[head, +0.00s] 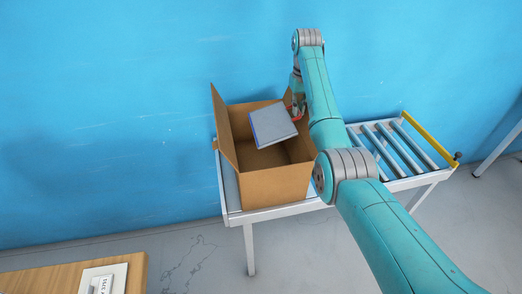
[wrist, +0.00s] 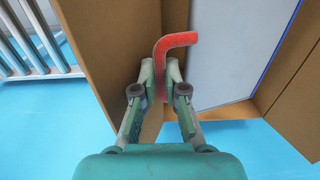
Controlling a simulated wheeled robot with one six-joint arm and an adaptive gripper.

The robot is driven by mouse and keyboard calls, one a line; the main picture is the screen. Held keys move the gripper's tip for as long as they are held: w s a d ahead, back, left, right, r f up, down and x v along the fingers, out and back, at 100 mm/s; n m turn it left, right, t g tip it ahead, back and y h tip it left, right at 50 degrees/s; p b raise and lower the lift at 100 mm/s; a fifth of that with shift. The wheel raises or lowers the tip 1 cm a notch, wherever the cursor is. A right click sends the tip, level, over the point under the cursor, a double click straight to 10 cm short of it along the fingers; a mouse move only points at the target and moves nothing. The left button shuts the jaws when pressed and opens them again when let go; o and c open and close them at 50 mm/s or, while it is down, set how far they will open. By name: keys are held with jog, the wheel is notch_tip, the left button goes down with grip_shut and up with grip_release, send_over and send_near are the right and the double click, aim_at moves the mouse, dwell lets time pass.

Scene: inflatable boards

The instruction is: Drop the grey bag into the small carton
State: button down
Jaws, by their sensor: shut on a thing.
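The grey bag (head: 272,124) is a flat grey slab with a blue edge, tilted in the mouth of the small brown carton (head: 274,187). In the wrist view the grey bag (wrist: 235,50) shows as a pale panel framed by carton walls. A red bent strap (wrist: 180,40), seemingly the bag's handle, runs from my fingers toward the panel. My gripper (wrist: 160,85) is shut on this strap. In the head view my gripper (head: 297,104) is at the carton's back right rim, partly hidden by my arm. I cannot tell whether the bag touches the carton floor.
The carton stands with flaps raised on the left end of a roller conveyor (head: 400,150) with a yellow end bar (head: 430,138). A blue wall (head: 110,90) is close behind. A wooden table (head: 50,283) with a pale card is at lower left. The rollers to the right are clear.

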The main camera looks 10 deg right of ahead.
jog(key=c, duration=1.2)
grip_release()
jog(key=shift+o, duration=0.2)
